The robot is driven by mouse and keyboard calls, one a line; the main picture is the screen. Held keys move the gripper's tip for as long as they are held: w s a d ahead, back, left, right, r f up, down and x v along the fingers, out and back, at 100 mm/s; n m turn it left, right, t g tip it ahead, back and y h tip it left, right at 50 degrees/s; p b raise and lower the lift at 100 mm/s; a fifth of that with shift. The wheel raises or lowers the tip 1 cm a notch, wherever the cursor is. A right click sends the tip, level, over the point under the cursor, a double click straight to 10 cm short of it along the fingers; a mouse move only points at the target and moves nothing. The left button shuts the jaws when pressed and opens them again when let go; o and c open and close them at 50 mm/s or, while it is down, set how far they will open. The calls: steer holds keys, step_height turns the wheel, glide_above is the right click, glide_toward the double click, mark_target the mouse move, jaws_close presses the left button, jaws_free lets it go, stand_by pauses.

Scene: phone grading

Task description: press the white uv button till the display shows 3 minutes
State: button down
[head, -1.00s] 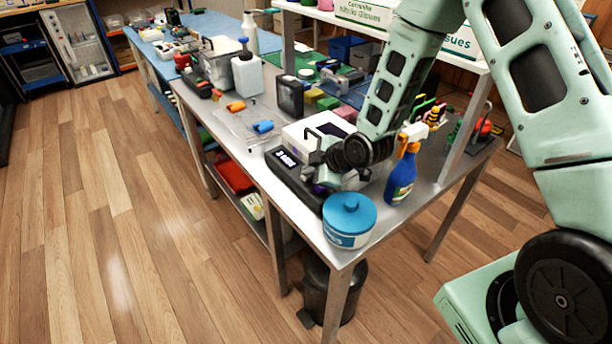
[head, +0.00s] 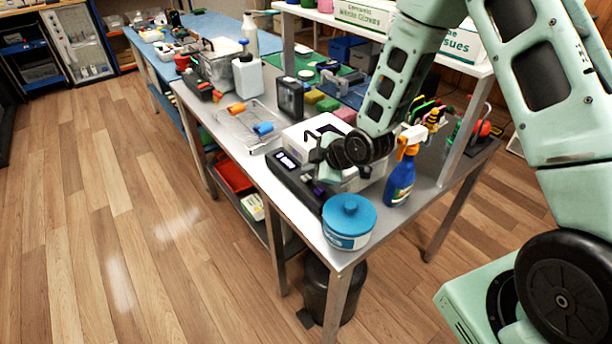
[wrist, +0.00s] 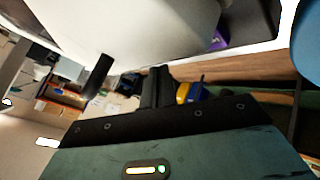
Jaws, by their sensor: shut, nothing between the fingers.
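A black unit (head: 296,180) with a small lit display (head: 287,159) sits at the table's front edge in the head view. The display's digits are too small to read. A purple patch (head: 318,189) shows near its right end. I cannot make out the white UV button; my wrist hides part of the unit. My gripper is shut and empty, low over the unit; its dark fingers (wrist: 157,88) show in the wrist view. I cannot tell whether the fingertips touch anything. A large pale rounded shape (wrist: 140,25) fills the top of the wrist view.
A blue-lidded tub (head: 349,222) stands right of the unit, at the table corner. A blue spray bottle (head: 402,175) stands close to my wrist. A clear tray (head: 245,125) with orange and blue pieces lies to the left. The floor at left is clear.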

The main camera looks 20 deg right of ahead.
mark_target(310, 182)
step_height(310, 182, up, 5)
steer(key=p, duration=0.3)
stand_by(0.4)
stand_by(0.6)
steer(key=s+a+r+m+g+h, duration=0.1)
steer(key=s+a+r+m+g, duration=0.2)
steer(key=s, duration=0.4)
steer(key=s+a+r+g+h, duration=0.1)
steer(key=s+a+r, duration=0.2)
steer(key=s+r, duration=0.3)
steer(key=s+a+r+m+g, duration=0.2)
steer(key=s+r, duration=0.1)
steer(key=s, duration=0.5)
steer(key=s+d+r+m+g+h, duration=0.1)
steer(key=s+r+m+g+h, duration=0.1)
steer(key=s, duration=0.9)
steer(key=shift+s+r, duration=0.3)
steer(key=shift+r, duration=0.5)
steer(key=shift+f, duration=0.1)
